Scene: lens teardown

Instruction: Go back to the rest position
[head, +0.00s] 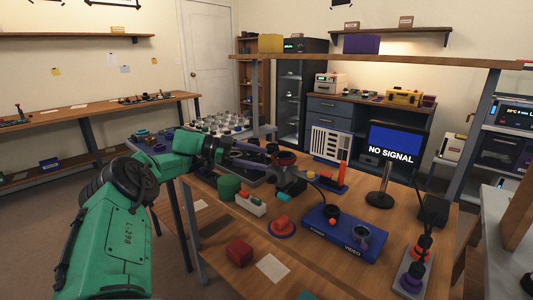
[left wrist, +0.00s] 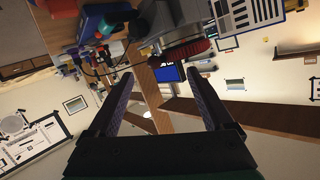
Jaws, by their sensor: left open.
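My left arm, green, comes in from the left in the head view. Its left gripper (head: 254,153) is over the back left part of the wooden workbench (head: 335,272). In the left wrist view the two dark fingers of the left gripper (left wrist: 148,92) stand wide apart with nothing between them. A dark round part with a red ring (head: 285,158) is close by the fingertips in the head view. The red ring also shows beyond the fingers in the left wrist view (left wrist: 190,49). My right gripper is not in view.
A raised shelf (head: 375,61) spans the bench's back. The front middle is fairly clear.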

